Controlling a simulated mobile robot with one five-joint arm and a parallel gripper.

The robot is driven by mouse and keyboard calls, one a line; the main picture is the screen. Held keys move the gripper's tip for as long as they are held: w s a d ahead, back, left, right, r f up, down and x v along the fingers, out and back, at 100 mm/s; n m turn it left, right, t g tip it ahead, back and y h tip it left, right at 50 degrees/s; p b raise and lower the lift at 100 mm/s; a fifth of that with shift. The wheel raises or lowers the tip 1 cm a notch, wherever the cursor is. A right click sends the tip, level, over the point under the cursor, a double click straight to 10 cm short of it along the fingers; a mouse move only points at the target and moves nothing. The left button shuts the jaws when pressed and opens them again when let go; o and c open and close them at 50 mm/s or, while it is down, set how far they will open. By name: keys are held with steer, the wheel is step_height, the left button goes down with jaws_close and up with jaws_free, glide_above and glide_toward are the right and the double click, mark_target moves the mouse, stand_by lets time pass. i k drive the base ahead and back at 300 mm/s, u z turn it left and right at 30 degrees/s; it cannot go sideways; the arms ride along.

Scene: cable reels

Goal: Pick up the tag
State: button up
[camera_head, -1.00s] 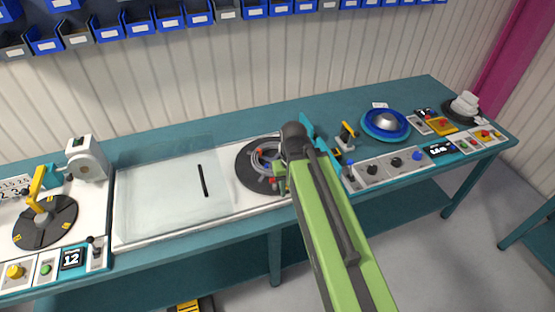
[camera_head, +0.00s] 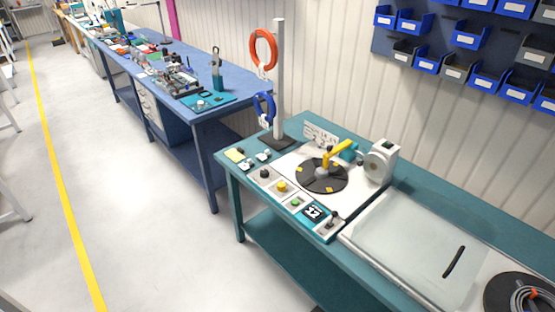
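I cannot tell for sure which thing is the tag. Small white pieces that look like tags hang at an orange cable coil (camera_head: 263,50) and at a blue cable coil (camera_head: 263,108), both on a grey post (camera_head: 279,80) at the left end of the teal bench (camera_head: 290,246). My gripper and arm are not in this view.
A turntable with a yellow arm (camera_head: 322,176) sits behind a button panel. A clear cover (camera_head: 415,245) and a reel with grey cable (camera_head: 525,296) are at right. A blue bench (camera_head: 190,65) stands at left.

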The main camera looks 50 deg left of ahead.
mark_target(262, 157)
steer(key=u, duration=2)
steer(key=k, duration=0.95)
steer(key=i, duration=0.95)
steer(key=u, duration=0.6)
steer(key=i, duration=1)
steer(key=u, duration=0.6)
steer(key=i, duration=1.6)
steer(key=z, duration=0.5)
